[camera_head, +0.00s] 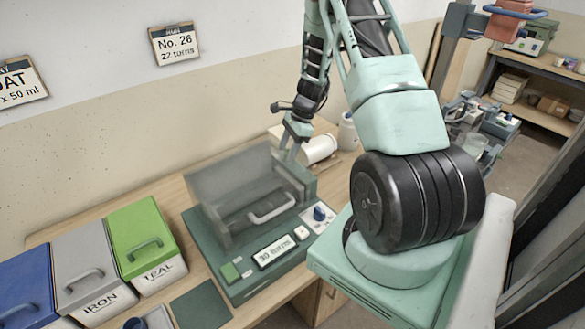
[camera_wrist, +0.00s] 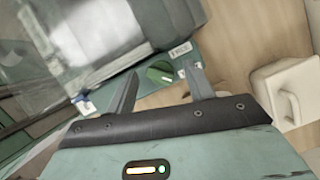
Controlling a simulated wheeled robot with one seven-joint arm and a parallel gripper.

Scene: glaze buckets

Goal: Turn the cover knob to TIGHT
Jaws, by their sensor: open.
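A green knob (camera_wrist: 160,72) sits on the dark green machine beside a small white label too blurred to read surely. I cannot tell which setting it points at. In the wrist view my gripper (camera_wrist: 162,69) is open, and the knob shows between its two fingertips, a little beyond them; I see no contact. In the head view my gripper (camera_head: 290,152) is at the far right corner of the machine (camera_head: 225,268), behind its translucent cover (camera_head: 235,185). The cover is down and has a pale handle (camera_head: 272,207). The green knob cannot be made out in the head view.
The machine's front has a display reading 30 TURNS (camera_head: 275,252), a blue knob (camera_head: 320,213) and a green button (camera_head: 229,272). Lidded bins, including IRON (camera_head: 95,285) and TEAL (camera_head: 150,255), stand left. A white cylinder (camera_head: 319,149) lies near my gripper.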

